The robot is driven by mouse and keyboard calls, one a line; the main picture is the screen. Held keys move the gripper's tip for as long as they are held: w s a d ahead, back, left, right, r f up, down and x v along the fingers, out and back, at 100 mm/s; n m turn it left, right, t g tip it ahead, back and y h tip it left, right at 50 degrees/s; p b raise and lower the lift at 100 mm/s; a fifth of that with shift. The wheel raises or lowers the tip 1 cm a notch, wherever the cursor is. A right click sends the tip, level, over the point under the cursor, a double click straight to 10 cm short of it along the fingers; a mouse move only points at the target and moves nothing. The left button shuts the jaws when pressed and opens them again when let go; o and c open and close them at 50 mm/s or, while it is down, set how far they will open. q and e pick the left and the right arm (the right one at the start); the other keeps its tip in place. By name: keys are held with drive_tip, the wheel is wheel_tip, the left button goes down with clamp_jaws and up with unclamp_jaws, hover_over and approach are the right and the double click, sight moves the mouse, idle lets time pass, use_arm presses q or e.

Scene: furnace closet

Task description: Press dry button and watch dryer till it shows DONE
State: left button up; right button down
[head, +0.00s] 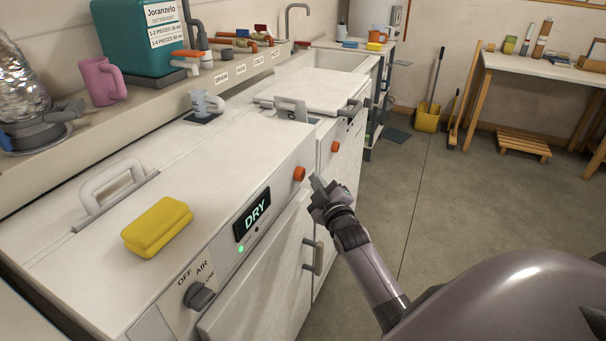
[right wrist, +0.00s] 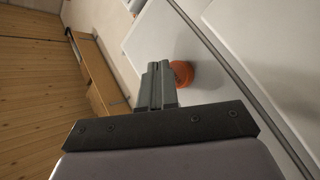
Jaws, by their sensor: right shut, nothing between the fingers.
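The white dryer (head: 105,247) stands at the front left, with a dark display (head: 252,215) that reads DRY and a lit green light (head: 241,248) below it. An orange-red button (head: 299,174) sticks out of its front panel, right of the display; an orange button (right wrist: 182,74) also shows in the right wrist view beside the fingertips. My right gripper (head: 317,183) is shut and empty, its tips close to the button; I cannot tell whether they touch. A dark knob (head: 199,296) sits by the labels OFF, AIR and LOW. My left gripper is not in view.
A yellow sponge (head: 157,227) lies on the dryer top, near a raised handle (head: 112,184). The neighbouring washer has its own orange button (head: 335,147). A shelf (head: 150,110) behind holds a pink mug (head: 101,82) and a teal detergent box (head: 143,37). The floor at right is open.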

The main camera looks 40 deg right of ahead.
drive_tip(key=s, duration=0.1)
drive_tip(key=s+d+p, duration=0.1)
drive_tip(key=s, duration=0.1)
drive_tip(key=s+d+p, duration=0.1)
drive_tip(key=shift+s+d, duration=0.15)
drive_tip(key=shift+s, duration=0.1)
idle(0.8)
drive_tip(key=s+a+f+m+g+y, duration=0.1)
drive_tip(key=s+a+f+g+y, duration=0.1)
drive_tip(key=s+a+f, duration=0.3)
drive_tip(key=s+a+f+m+g+y, duration=0.1)
drive_tip(key=s+a+f+g+y, duration=0.2)
drive_tip(key=s+a, duration=0.7)
drive_tip(key=s+a+f+m+g+y, duration=0.1)
drive_tip(key=s+a+f+g+y, duration=0.1)
drive_tip(key=s+a+f, duration=0.5)
drive_tip(key=a+y, duration=0.1)
drive_tip(key=a, duration=0.3)
drive_tip(key=shift+s+a+m, duration=0.15)
drive_tip(key=shift+s+m, duration=0.15)
drive_tip(key=shift+m, duration=0.1)
